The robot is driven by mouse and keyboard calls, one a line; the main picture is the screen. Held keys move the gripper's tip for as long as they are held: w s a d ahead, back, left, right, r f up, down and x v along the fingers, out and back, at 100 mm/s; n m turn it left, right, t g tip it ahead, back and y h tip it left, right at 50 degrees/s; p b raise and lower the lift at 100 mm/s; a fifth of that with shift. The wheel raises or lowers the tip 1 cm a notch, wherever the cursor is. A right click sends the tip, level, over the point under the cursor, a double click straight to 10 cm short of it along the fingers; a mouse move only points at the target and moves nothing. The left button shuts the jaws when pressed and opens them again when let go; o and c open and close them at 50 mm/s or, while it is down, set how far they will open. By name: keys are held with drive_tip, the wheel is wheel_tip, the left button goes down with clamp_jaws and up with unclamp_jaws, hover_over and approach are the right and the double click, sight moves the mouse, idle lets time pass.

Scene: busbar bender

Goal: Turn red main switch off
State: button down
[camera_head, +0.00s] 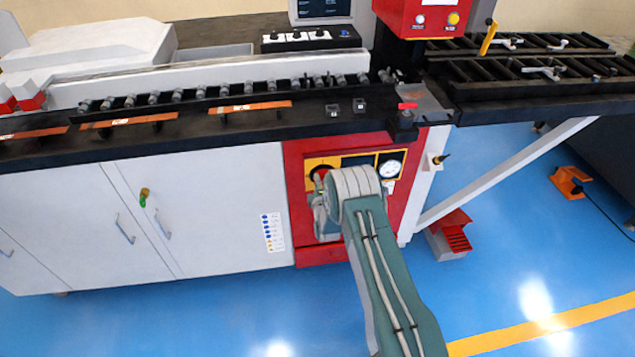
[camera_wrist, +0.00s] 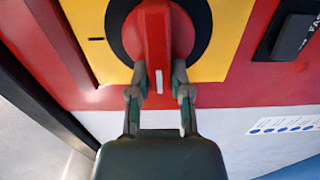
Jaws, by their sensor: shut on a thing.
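The red main switch (camera_wrist: 155,45) is a red knob with a raised handle on a black ring, set in a yellow plate (camera_wrist: 228,40) on the red panel. In the wrist view its handle stands upright in the picture, with a white mark at its lower end. My gripper (camera_wrist: 160,85) has one finger on each side of the handle's lower part and is shut on it. In the head view my arm covers much of the switch; part of the yellow plate with the red knob (camera_head: 319,172) shows left of my wrist.
A black rocker switch (camera_wrist: 292,37) is beside the yellow plate. White cabinet doors (camera_head: 210,205) stand left. A diagonal white brace (camera_head: 510,170) is at the right. The blue floor in front is open.

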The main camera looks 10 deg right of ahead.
drive_tip(key=shift+a+f, duration=0.1)
drive_tip(key=shift+a, duration=0.2)
drive_tip(key=c, duration=0.6)
unclamp_jaws()
drive_tip(key=shift+o, duration=0.2)
drive_tip(key=shift+w+f, duration=0.1)
drive_tip(key=s, duration=1.2)
drive_tip(key=shift+a, duration=0.1)
